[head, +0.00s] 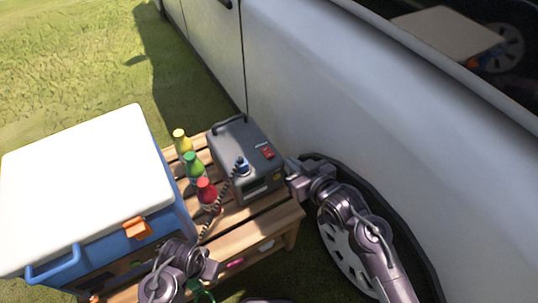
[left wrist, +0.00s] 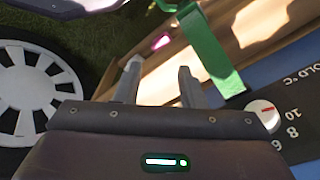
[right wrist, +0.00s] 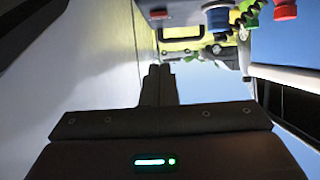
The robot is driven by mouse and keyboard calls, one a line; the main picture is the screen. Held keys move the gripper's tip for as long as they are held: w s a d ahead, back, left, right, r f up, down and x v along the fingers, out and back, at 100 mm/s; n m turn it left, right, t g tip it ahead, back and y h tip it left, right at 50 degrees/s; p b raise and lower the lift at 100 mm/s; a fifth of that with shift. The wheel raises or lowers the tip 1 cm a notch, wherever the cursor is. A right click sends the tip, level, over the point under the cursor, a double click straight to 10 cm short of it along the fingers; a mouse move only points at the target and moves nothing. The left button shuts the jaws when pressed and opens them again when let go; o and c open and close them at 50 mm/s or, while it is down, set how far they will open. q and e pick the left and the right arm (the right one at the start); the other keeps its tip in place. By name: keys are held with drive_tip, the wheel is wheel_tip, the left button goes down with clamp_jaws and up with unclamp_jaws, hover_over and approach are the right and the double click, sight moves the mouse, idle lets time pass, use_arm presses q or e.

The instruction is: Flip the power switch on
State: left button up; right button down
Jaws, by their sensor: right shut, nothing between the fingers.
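A grey power box (head: 240,165) with a top handle stands on a wooden slatted table (head: 268,222). Its red power switch (head: 268,153) is on the upper right of the panel. I cannot tell the switch's position at this size. A blue plug (head: 241,166) with a coiled black cord sits in the panel. My right gripper (head: 290,172) is at the right side of the box, close to it, below and right of the switch. Its fingers are together and empty in the right wrist view (right wrist: 160,80). My left gripper (left wrist: 160,82) is open and empty, low near the table's front.
A blue cooler with a white lid (head: 85,180) stands left. Yellow, green and red bottles (head: 206,195) stand between cooler and box. A white vehicle (head: 340,90) rises close on the right, its wheel (head: 345,250) beside my right arm. A green strap (left wrist: 213,50) hangs near my left fingers.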

sight(274, 162)
use_arm(q)
drive_tip(key=shift+r, duration=0.4)
use_arm(e)
drive_tip(key=shift+a+r, duration=0.2)
drive_tip(key=shift+r, duration=0.45)
